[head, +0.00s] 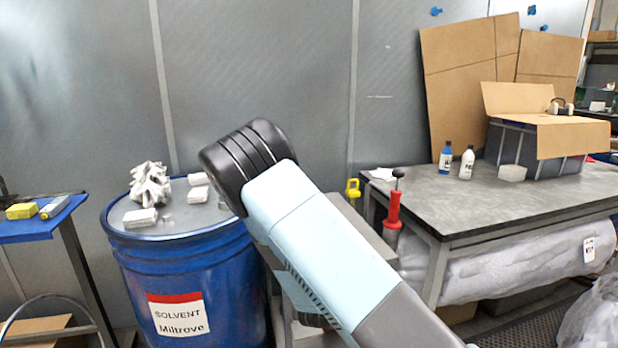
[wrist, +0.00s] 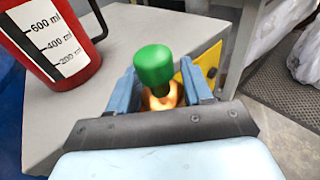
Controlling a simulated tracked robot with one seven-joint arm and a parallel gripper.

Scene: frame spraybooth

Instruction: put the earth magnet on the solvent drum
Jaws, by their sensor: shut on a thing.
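The earth magnet (wrist: 155,70), with a green knob above a copper-coloured base, is between my gripper's blue fingers (wrist: 163,90) in the wrist view. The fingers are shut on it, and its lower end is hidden. It is above or at a grey surface; I cannot tell if it touches. The blue solvent drum (head: 185,275), labelled SOLVENT Miltrove, stands left of my arm in the head view. My arm hides my gripper and the magnet there.
On the drum lid lie crumpled white gloves (head: 150,185) and several pale blocks (head: 140,217). A red jug with ml marks (wrist: 50,35) stands left of my gripper on the grey surface (wrist: 120,45). A workbench (head: 440,205) with bottles and a carton is at right.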

